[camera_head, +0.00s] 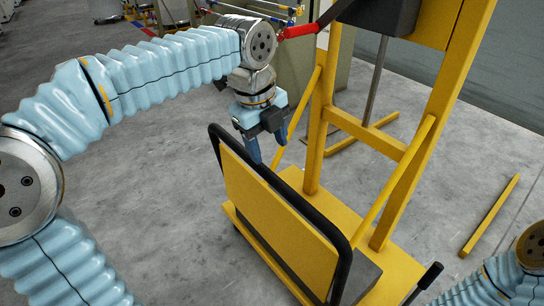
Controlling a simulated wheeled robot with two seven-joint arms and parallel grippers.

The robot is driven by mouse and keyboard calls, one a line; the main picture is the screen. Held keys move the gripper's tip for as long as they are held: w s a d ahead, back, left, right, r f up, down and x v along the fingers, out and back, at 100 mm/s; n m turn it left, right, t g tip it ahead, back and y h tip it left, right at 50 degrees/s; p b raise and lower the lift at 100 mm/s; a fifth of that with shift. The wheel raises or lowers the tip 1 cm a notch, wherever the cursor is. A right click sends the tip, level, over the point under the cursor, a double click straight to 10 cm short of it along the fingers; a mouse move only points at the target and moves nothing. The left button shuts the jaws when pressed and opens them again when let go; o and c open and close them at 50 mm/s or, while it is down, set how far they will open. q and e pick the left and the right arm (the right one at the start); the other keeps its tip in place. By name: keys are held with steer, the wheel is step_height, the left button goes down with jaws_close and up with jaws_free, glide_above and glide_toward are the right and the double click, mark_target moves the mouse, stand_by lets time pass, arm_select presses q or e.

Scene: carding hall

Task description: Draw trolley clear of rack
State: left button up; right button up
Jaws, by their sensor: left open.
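The trolley has a yellow panel (275,220) framed by a black tubular handle (305,207), over a low yellow deck (335,210). It stands at the lower centre, in front of and close against a tall yellow upright frame (418,125), which may be the rack. I cannot tell where the deck ends and the frame's foot begins. My left gripper (267,143) is open and points down at the far left part of the handle. Its fingertips overlap the handle in the picture; contact is unclear. My right gripper is out of view; only its arm shows at the lower right.
A yellow bar (490,215) lies on the floor at the right. A black-gripped lever (430,276) sticks out near the deck's front right. A red bar (300,31) and machinery stand behind my left wrist. Grey floor (160,180) is clear left of the trolley.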

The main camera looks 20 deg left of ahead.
mark_target(276, 179)
arm_select(q)
steer(key=f, duration=0.4)
steer(key=w+d+f+b, duration=0.1)
steer(key=f, duration=0.3)
steer(key=w+f, duration=0.1)
steer(key=f, duration=0.4)
steer(key=shift+w+d, duration=0.1)
steer(key=shift+d, duration=0.05)
jaws_close()
stand_by(1.0)
